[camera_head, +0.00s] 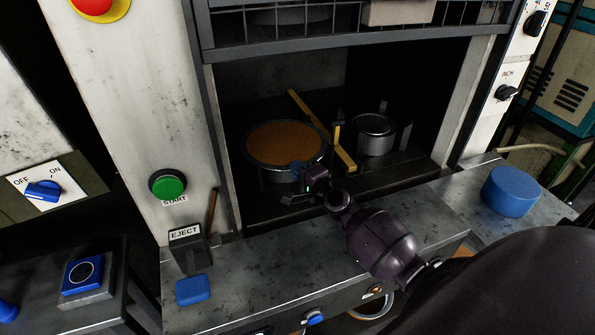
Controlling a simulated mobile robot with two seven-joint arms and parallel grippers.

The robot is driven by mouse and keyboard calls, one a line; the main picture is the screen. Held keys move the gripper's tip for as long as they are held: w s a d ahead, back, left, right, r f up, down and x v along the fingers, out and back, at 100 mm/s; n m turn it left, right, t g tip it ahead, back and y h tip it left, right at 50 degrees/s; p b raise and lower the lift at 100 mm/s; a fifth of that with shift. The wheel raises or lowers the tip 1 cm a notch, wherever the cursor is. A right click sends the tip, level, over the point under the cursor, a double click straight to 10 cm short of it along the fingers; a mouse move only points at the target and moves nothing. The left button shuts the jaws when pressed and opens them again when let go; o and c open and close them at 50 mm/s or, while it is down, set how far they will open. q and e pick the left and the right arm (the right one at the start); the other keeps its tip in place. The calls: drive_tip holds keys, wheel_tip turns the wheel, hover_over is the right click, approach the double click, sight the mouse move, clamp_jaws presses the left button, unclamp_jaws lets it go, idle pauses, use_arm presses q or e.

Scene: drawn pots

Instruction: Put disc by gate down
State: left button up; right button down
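A round disc with an orange-brown top (285,143) sits inside a dark-rimmed metal pan or ring in the machine's open bay, left of centre. A lifted barred gate (300,28) spans the top of the bay. My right gripper (312,180) is at the near right edge of the disc's rim, by a small blue piece there. The fingers are dark and small, so I cannot tell if they are shut on the rim. My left gripper is not in view.
A metal cylinder (374,134) stands to the right in the bay, beyond a yellow bar (345,157). A grey ledge (265,275) runs in front, with an EJECT lever (211,212) at its left. A blue round block (511,191) stands on the right counter.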

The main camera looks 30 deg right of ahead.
drive_tip(key=shift+f, duration=0.1)
drive_tip(key=c, duration=1.3)
unclamp_jaws()
drive_tip(key=shift+r, duration=0.25)
drive_tip(key=shift+s+d+f+b, duration=0.1)
drive_tip(key=shift+s+d+b, duration=0.05)
drive_tip(key=shift+s, duration=1.85)
drive_tip(key=shift+s+d+b, duration=0.1)
drive_tip(key=shift+s+b, duration=0.05)
drive_tip(key=shift+s, duration=1.85)
drive_tip(key=shift+s+d+f+b, duration=0.1)
drive_tip(key=shift+s+d+b, duration=0.05)
drive_tip(key=shift+s, duration=1.85)
drive_tip(key=shift+r, duration=0.1)
